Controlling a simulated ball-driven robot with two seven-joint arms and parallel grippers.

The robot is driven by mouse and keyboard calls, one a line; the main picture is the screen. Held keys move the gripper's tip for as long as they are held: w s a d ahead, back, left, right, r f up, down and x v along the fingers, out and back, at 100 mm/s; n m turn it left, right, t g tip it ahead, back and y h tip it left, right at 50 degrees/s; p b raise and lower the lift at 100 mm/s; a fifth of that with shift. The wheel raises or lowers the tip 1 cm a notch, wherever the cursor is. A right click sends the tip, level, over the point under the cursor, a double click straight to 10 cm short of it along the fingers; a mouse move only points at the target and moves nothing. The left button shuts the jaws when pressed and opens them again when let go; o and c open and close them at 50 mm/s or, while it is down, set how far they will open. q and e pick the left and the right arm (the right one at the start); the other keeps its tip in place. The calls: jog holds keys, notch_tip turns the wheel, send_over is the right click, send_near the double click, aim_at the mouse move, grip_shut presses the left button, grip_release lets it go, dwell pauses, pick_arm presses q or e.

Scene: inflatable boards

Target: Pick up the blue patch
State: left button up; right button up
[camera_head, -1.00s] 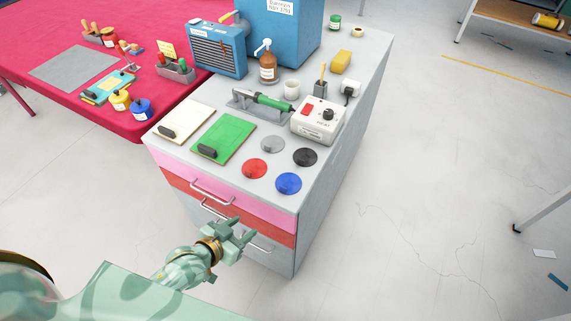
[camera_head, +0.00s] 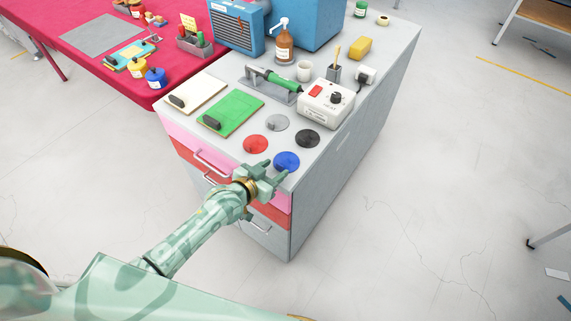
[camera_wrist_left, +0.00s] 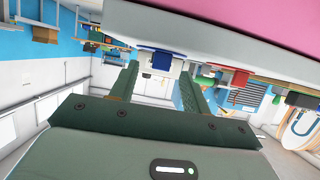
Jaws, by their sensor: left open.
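The blue patch (camera_head: 288,160) is a round disc near the front right corner of the grey cabinet top. My left gripper (camera_head: 275,174) is open and empty at the front edge of the cabinet, close to the blue patch and overlapping its lower edge in the head view. In the left wrist view its two fingers (camera_wrist_left: 157,85) are spread apart, and a blue shape (camera_wrist_left: 168,60), apparently the blue patch, shows at the cabinet edge between them. Contact is not visible. My right gripper is not in view.
Red (camera_head: 255,144), grey (camera_head: 277,123) and black (camera_head: 307,138) patches lie close by. Open floor lies right of the cabinet.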

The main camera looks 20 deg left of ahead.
aim_at(286, 160)
pick_arm(q)
jog(key=x, duration=0.2)
jog(key=shift+w+f, duration=0.25)
jog(key=shift+w, duration=0.05)
jog(key=shift+s+r, duration=0.1)
jog(key=shift+c, duration=0.4)
grip_shut()
